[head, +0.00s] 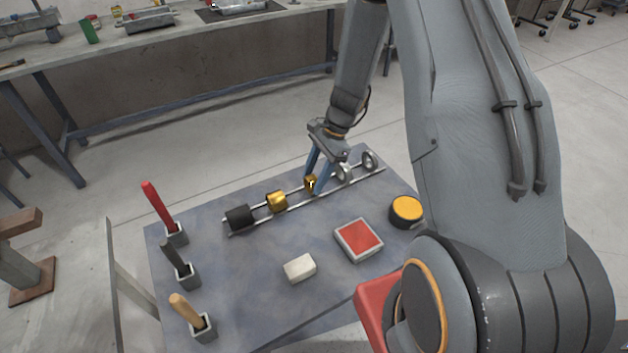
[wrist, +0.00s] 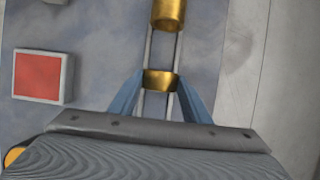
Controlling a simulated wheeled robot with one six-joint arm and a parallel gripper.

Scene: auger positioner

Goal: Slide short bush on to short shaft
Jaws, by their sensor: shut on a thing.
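The short bush, a small brass ring (head: 311,184), is between the two blue fingers of my gripper (head: 314,180). It also shows in the wrist view (wrist: 160,80), gripped from both sides at the fingertips. My gripper is shut on it at the rail rack (head: 290,206); whether it rests on the rails or is slightly raised I cannot tell. A longer brass bush (head: 277,202) sits on the rails to its left and shows at the top of the wrist view (wrist: 168,14). I cannot pick out the short shaft with certainty.
A black cylinder (head: 239,217) and metal rings (head: 370,160) share the rails. A red-topped box (head: 358,239), white block (head: 300,267) and yellow-topped round part (head: 406,211) are nearer. Upright handled tools (head: 178,266) line the left edge. A back bench (head: 170,32) holds metal assemblies.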

